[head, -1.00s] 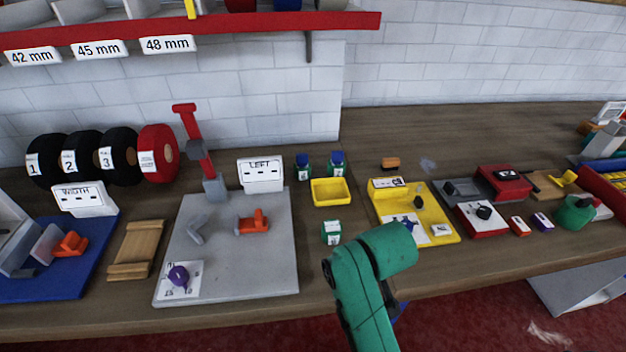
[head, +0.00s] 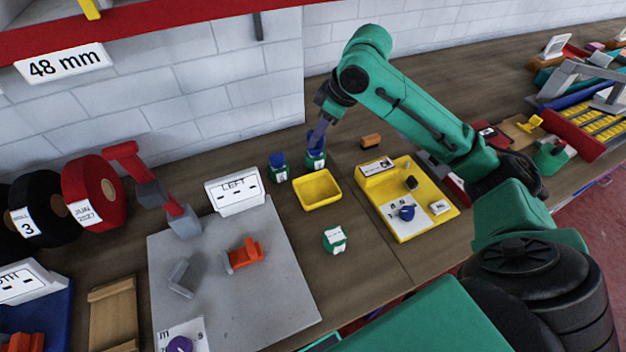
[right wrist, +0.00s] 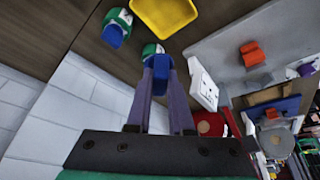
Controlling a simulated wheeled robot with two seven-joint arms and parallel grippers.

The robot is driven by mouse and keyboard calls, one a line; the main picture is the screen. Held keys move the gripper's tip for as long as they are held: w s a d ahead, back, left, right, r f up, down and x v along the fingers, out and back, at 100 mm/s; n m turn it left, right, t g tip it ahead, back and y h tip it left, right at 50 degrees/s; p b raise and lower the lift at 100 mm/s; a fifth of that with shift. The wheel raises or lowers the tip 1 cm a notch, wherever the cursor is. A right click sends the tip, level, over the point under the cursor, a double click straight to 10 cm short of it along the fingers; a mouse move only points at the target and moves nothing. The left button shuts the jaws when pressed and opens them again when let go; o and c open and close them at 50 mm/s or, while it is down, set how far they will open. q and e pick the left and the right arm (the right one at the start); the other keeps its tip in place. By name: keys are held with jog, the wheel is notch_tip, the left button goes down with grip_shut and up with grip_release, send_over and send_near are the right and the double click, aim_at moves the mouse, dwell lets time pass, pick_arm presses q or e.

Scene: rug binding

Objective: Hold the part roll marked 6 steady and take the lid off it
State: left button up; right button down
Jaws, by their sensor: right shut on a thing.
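Two small green part rolls with blue lids stand at the back of the bench by the wall, the left one (head: 278,172) and the right one (head: 315,163). Their label numbers are too small to read. My right gripper (head: 317,142) reaches down onto the right one in the head view. In the right wrist view its jaws (right wrist: 160,70) are shut on a blue lid (right wrist: 162,80), with the green body (right wrist: 151,49) beyond. Another blue-lidded roll (right wrist: 116,30) stands apart from the jaws. The lid appears seated. My left gripper is out of view.
A yellow tray (head: 318,190) lies just in front of the rolls. A green-and-white container (head: 335,239) stands nearer me. The LEFT sign (head: 234,193) and grey plate (head: 230,300) are left; a yellow fixture (head: 405,220) and an orange block (head: 371,141) are right.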

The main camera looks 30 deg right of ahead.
jog(key=f+p, duration=0.1)
jog(key=f, duration=1.5)
jog(key=shift+s+f+p, duration=0.2)
jog(key=shift+f+p, duration=0.15)
jog(key=shift+p, duration=0.05)
jog(key=c, duration=1.2)
grip_release()
jog(key=shift+f, duration=0.15)
jog(key=o, duration=0.4)
pick_arm(q)
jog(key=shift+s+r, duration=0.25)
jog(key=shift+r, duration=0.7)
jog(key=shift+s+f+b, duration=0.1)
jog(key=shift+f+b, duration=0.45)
jog(key=shift+b, duration=0.05)
pick_arm(e)
jog(key=v, duration=1.2)
